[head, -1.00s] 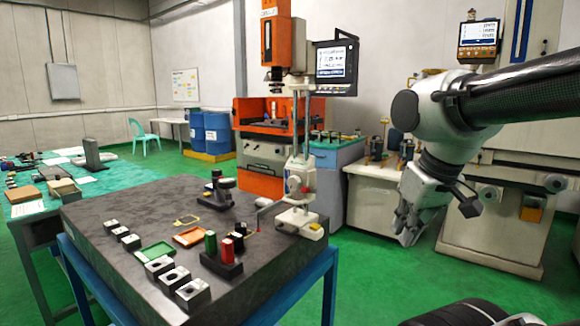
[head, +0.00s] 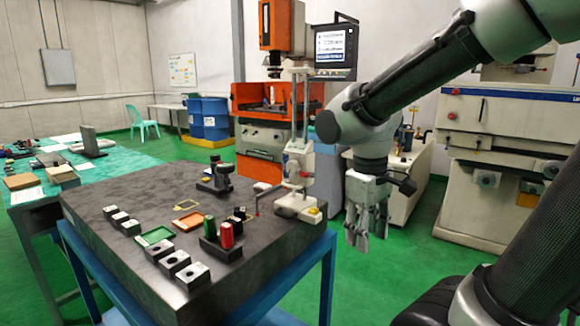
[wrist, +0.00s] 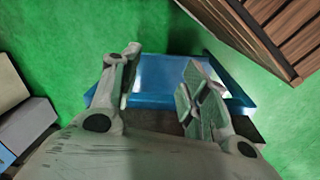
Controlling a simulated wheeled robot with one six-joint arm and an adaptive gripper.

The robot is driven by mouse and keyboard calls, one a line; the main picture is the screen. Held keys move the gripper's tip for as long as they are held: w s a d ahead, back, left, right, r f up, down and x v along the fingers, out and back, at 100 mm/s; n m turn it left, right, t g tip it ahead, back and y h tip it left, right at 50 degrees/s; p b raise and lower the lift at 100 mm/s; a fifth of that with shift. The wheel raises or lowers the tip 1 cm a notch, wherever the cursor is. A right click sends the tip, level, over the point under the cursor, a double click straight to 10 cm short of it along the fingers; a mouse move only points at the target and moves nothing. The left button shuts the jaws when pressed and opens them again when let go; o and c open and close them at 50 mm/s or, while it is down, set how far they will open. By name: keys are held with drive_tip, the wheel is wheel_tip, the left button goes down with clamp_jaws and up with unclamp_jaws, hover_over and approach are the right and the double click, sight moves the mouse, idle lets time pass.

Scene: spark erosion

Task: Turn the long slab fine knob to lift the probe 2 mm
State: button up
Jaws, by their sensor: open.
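The long slab (head: 140,213) is a dark grey plate on a blue stand. A white height gauge (head: 300,205) stands upright at its back right corner, with a tall twin column and a slider (head: 298,160) partway up. A small reddish round part shows on the slider; I cannot tell whether it is the fine knob. The thin probe arm (head: 258,203) reaches left, low over the slab. My gripper (head: 367,236) points down, open and empty, to the right of the gauge and past the slab's edge. The wrist view shows its spread fingers (wrist: 160,85) above a blue surface.
A black block with green and red cylinders (head: 226,236), a green tray (head: 155,236), an orange tray (head: 189,219), metal blocks and a black stand (head: 221,180) occupy the slab. An orange machine (head: 262,150) stands behind. Green floor (head: 400,255) is open around my gripper.

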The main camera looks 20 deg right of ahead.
drive_tip(key=w+a+f+n+g+h, duration=0.1)
drive_tip(key=w+f+n+h, duration=0.3)
drive_tip(key=w+n+h, duration=0.35)
drive_tip(key=n+t+h, duration=0.6)
drive_tip(key=n+t, duration=0.5)
drive_tip(key=n, duration=1.7)
approach(290, 168)
drive_tip(key=x, duration=0.2)
drive_tip(key=shift+m, duration=0.25)
drive_tip(key=x, duration=0.7)
drive_tip(key=shift+w+d, duration=0.2)
drive_tip(key=shift+c, duration=0.3)
drive_tip(key=c, duration=0.6)
drive_tip(key=shift+c, duration=0.2)
